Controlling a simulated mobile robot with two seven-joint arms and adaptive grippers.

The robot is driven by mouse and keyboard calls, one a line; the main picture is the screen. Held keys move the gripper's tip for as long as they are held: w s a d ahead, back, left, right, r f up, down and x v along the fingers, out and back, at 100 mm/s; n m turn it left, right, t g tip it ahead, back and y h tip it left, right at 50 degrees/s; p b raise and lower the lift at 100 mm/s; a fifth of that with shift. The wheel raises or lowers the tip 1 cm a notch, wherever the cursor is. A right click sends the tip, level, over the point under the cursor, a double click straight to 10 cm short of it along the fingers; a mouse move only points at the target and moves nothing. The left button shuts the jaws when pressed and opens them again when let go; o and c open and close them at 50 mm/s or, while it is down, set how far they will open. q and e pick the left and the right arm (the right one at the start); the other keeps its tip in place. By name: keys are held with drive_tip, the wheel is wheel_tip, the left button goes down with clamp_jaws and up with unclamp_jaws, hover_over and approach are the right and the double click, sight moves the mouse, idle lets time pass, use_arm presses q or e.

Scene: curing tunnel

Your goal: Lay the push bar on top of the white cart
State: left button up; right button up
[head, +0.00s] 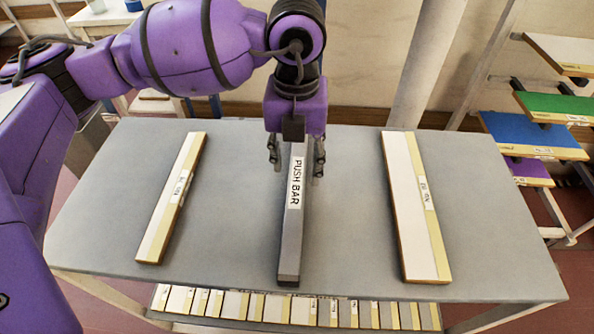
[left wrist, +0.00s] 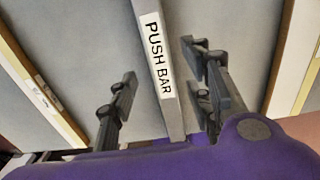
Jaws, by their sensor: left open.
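The push bar (head: 290,240) is a long dark grey bar with a white "PUSH BAR" label. It lies on the grey table (head: 340,260), between two boards. My left gripper (head: 296,165) is above the bar with its fingers apart, one on each side. In the left wrist view the bar (left wrist: 171,105) runs between the open fingers (left wrist: 162,100), with a gap on both sides. The bar's far end is hidden under the gripper. I cannot pick out the white cart in these views. My right gripper is not in view.
A narrow white-and-yellow board (head: 172,195) lies left of the bar, and a wider one (head: 408,200) lies right. A row of labelled panels (head: 290,308) sits below the table's front edge. A rack with coloured boards (head: 533,135) stands at right. Bare table separates bar and boards.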

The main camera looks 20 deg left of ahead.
sight(296, 181)
use_arm(q)
wheel_tip(296, 181, up, 7)
drive_tip(key=shift+f, duration=0.15)
idle(0.5)
